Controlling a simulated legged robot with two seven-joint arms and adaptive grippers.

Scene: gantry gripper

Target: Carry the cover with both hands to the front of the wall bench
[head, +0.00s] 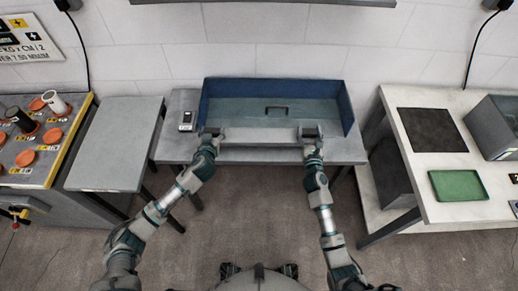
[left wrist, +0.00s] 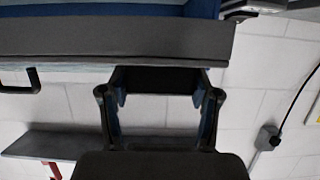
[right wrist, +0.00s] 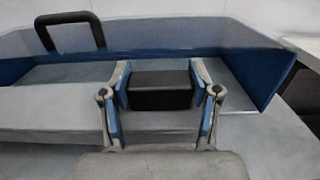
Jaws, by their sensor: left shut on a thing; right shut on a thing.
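The cover appears as a long pale grey piece (head: 260,136) lying level between my two grippers at the front of the blue-walled surround on the wall bench (head: 240,154). My left gripper (head: 212,132) is shut on a dark block at its left end, and this block shows between the fingers in the left wrist view (left wrist: 160,95). My right gripper (head: 310,132) is shut on a similar dark block at its right end, seen in the right wrist view (right wrist: 162,95). I cannot tell whether the cover touches the bench.
Blue walls (head: 345,108) stand behind and beside the cover. A black handle (head: 277,107) lies behind it. A small device (head: 187,121) sits on the bench at the left. A grey table (head: 118,140) stands left; a pale table with a green tray (head: 458,185) stands right.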

